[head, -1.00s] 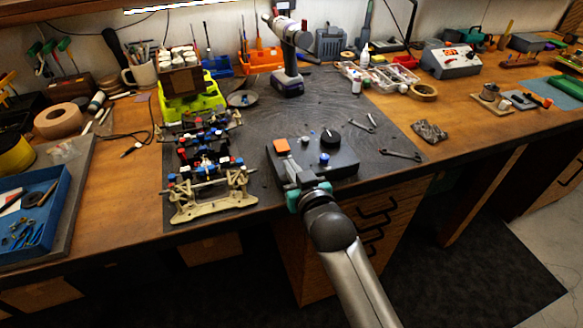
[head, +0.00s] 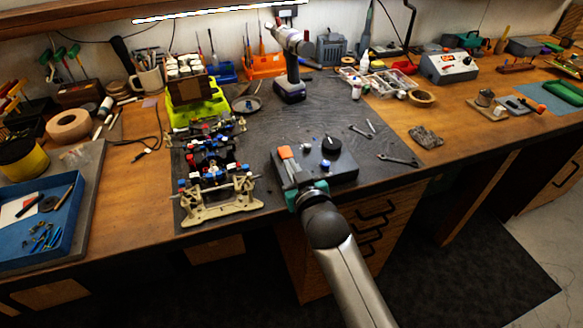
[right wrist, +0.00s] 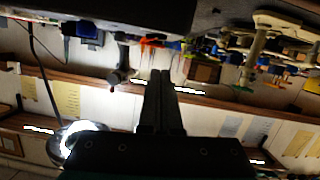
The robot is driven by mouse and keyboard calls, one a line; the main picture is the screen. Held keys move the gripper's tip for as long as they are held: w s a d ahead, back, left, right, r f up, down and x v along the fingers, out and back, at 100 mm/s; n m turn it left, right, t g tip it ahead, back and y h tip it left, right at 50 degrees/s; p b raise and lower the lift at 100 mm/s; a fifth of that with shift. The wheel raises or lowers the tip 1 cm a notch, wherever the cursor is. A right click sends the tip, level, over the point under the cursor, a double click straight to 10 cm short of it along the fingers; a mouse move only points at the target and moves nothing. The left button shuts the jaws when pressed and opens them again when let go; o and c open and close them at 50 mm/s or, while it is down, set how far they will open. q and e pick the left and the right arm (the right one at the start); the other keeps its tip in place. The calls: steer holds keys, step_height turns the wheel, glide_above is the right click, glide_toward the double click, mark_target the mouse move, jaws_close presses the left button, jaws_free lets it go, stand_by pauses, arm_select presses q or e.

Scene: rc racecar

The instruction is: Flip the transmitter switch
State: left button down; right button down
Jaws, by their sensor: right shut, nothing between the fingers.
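The transmitter (head: 341,167) is a dark box lying near the front edge of the bench mat. Its top carries a black knob (head: 331,145), a small blue knob (head: 325,164), a small pale switch or stub (head: 306,142) and an orange square part (head: 285,152). My right gripper (head: 291,170) is shut and empty at the box's front left corner, just in front of the orange part. I cannot tell whether it touches. In the right wrist view its fingers (right wrist: 162,92) are pressed together, below a dark surface at the top. My left gripper is not in view.
A car chassis (head: 215,190) stands left of the transmitter. A drill (head: 290,75) stands behind. A blue tray (head: 40,225) is at the far left. The mat (head: 270,125) behind the transmitter is mostly clear.

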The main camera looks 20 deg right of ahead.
steer(key=shift+s+r+p, duration=0.15)
steer(key=shift+r+p, duration=0.2)
steer(key=shift+r, duration=0.3)
arm_select(q)
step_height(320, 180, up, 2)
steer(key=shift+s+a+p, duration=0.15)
steer(key=shift+p, duration=0.15)
arm_select(e)
steer(key=v, duration=0.9)
steer(key=shift+s+a+f, duration=0.2)
steer(key=shift+s, duration=0.2)
steer(key=shift+f, duration=0.1)
